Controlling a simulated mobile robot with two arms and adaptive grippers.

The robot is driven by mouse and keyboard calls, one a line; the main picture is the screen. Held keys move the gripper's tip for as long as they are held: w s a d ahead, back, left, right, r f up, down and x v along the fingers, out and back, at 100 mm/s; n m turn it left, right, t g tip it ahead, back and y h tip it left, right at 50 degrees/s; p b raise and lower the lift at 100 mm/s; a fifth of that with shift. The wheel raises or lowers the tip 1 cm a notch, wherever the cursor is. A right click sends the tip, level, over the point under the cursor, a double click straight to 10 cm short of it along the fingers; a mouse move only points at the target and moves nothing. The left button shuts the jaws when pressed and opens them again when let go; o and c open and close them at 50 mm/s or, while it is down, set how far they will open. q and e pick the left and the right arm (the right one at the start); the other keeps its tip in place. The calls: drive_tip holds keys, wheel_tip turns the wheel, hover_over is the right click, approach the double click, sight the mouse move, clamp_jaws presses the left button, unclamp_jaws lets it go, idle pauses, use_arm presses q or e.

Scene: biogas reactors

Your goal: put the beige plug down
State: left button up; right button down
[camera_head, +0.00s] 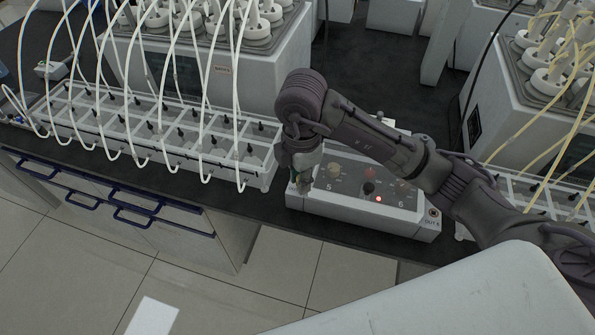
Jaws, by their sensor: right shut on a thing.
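My right gripper (303,180) reaches in from the right and points down at the left end of a light grey box (352,208). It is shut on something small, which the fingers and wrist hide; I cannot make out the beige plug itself. I cannot tell whether the fingertips touch the box top. The box top bears the numbers 5 and 6, several round fittings, a black knob (368,188) and a lit red lamp (378,199). My left gripper is not in view.
A long white rack (150,140) with several bottles and pale tubes stands left of the box. Reactor units (215,75) stand behind it, and another (530,85) at the right. Blue-handled drawers (130,205) lie below the dark bench.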

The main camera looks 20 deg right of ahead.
drive_tip(key=s+r, duration=0.3)
drive_tip(key=s, duration=0.2)
drive_tip(key=d+m, duration=0.2)
drive_tip(key=m, duration=0.4)
drive_tip(key=s+d+m+b, duration=0.1)
drive_tip(key=m, duration=0.6)
drive_tip(key=s+d+m, duration=0.1)
drive_tip(key=d+m, duration=0.1)
drive_tip(key=m, duration=0.5)
drive_tip(key=shift+d+f, duration=0.3)
drive_tip(key=shift+f, duration=0.05)
